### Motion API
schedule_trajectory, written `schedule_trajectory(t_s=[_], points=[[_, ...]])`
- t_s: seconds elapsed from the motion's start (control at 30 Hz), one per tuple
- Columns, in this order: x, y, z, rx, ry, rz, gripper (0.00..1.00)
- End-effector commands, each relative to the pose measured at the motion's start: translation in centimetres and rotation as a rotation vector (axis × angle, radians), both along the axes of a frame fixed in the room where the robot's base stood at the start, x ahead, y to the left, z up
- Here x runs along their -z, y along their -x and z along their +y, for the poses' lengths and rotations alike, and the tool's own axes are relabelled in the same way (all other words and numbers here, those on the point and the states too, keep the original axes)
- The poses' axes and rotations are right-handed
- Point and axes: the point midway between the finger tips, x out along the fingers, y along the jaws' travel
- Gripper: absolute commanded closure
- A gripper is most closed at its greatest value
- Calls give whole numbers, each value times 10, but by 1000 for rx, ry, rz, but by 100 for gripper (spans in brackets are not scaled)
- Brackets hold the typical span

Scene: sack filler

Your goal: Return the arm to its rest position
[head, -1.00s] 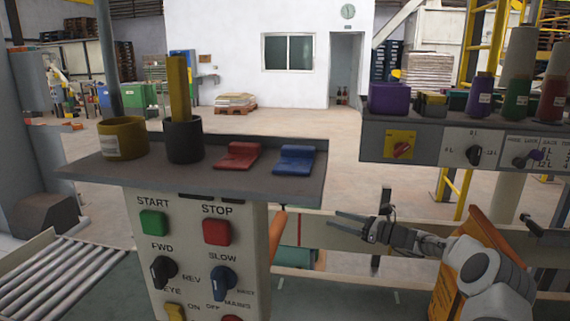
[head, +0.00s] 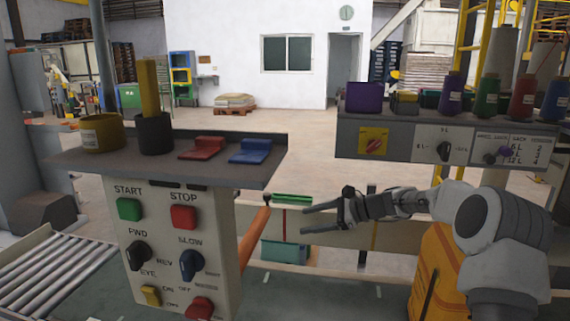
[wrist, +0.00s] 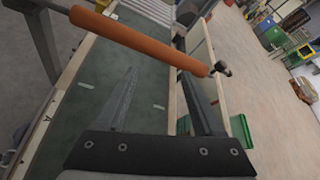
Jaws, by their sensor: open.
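My gripper (head: 304,219) is open and empty at the right of the control panel in the head view. Its two fingers point left, over the far side rail of the conveyor. My arm comes in from the right, partly in front of an orange sack (head: 431,262). In the wrist view my gripper (wrist: 165,95) shows its two fingers spread apart with nothing between them. The green belt (wrist: 83,100) lies below, and an orange roller (wrist: 140,40) crosses beyond the fingers.
A second shelf (head: 400,145) with thread cones and dials is at upper right. A roller conveyor (head: 65,275) is at lower left.

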Motion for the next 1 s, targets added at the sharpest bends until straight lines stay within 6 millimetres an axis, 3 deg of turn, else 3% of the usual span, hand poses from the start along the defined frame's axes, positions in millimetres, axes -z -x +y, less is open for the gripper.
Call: schedule_trajectory(t_s=[0.2, 0.43, 0.67, 1.0], points=[[-26, 62, 26, -177, 299, -139, 31], [-47, 130, 30, -348, 586, -282, 31], [-67, 200, 17, -509, 844, -422, 31], [-84, 304, -17, -732, 1170, -615, 31]])
